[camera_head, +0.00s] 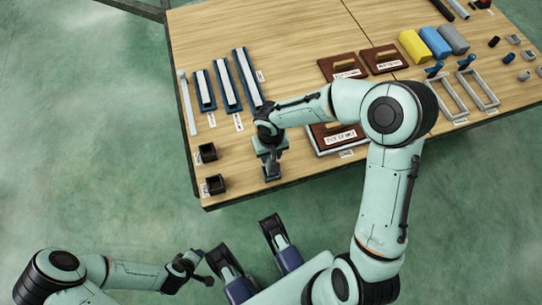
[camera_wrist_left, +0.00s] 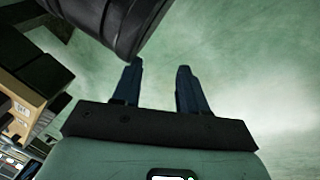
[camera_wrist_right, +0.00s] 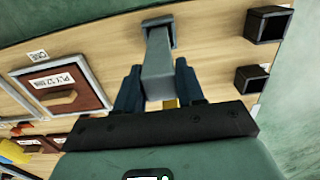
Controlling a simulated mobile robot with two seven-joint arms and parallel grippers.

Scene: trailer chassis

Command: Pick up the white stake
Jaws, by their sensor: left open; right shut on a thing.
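My right gripper (camera_wrist_right: 157,90) is shut on a grey post (camera_wrist_right: 157,65) with a wider square end, at the table's front edge. In the head view the right gripper (camera_head: 268,142) partly hides this post, whose square end (camera_head: 271,171) shows below it. A thin white strip (camera_head: 187,103) lies along the table's left edge, and several white bars (camera_head: 204,90) lie in blue holders beside it. I cannot tell which of these is the stake. My left gripper (camera_wrist_left: 158,90) is open and empty, off the table over the green floor.
Two black open boxes (camera_head: 208,152) (camera_head: 215,184) stand at the table's front left corner. Brown labelled panels (camera_head: 380,58), yellow and blue blocks (camera_head: 413,46) and grey frames (camera_head: 452,97) lie farther right. The wooden table (camera_head: 270,25) is clear at the back left.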

